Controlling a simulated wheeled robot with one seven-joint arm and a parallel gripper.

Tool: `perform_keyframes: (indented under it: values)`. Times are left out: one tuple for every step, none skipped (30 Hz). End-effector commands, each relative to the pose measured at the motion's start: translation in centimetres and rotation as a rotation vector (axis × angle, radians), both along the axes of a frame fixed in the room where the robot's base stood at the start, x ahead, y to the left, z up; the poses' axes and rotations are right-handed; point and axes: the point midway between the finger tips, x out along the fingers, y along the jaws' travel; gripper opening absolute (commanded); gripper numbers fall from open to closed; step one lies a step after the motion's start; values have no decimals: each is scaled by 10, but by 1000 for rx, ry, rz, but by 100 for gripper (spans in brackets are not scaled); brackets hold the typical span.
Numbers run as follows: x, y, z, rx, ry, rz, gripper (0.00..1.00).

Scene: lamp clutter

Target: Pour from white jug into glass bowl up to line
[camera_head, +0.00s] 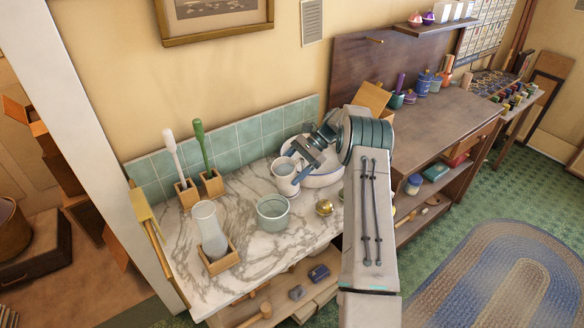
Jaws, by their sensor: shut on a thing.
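The white jug (284,178) is at the back middle of the marble counter, in front of a round white basin. My gripper (301,163) reaches in from the right and is shut on the jug's right side. The jug looks near upright; I cannot tell whether its base touches the counter. The glass bowl (272,214) is a pale green open vessel standing on the counter, just in front of the jug and slightly left. Its line and the level of any contents are too small to make out.
A tall glass vase (209,230) stands in a wooden holder at front left. Two brushes (199,143) stand in wooden blocks by the tiled backsplash. A brass ball (324,207) lies right of the bowl. The white basin (322,179) is behind my gripper. Bare marble lies left of the bowl.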

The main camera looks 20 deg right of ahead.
Motion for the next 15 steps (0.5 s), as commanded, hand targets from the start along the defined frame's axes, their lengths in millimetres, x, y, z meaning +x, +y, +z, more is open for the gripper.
perform_keyframes:
  values:
    - [1,0,1,3,0,0,31]
    - [1,0,2,3,-2,0,31]
    - [0,1,3,0,-5,0,31]
    - [0,2,4,-4,-10,0,31]
    - [-1,3,5,-10,-17,0,31]
    - [-2,4,6,-20,-26,0,31]
    - [-4,5,8,-29,-36,0,31]
    - [-5,6,9,-37,-47,1,31]
    - [-7,8,11,-50,-60,1,31]
    - [-8,9,11,-58,-69,0,31]
    - [-9,11,12,-68,-80,0,31]
    - [-10,12,14,-78,-92,0,31]
    - [-11,13,15,-88,-104,-1,31]
    - [-13,14,16,-96,-111,0,31]
    - [-14,16,18,-109,-126,0,31]
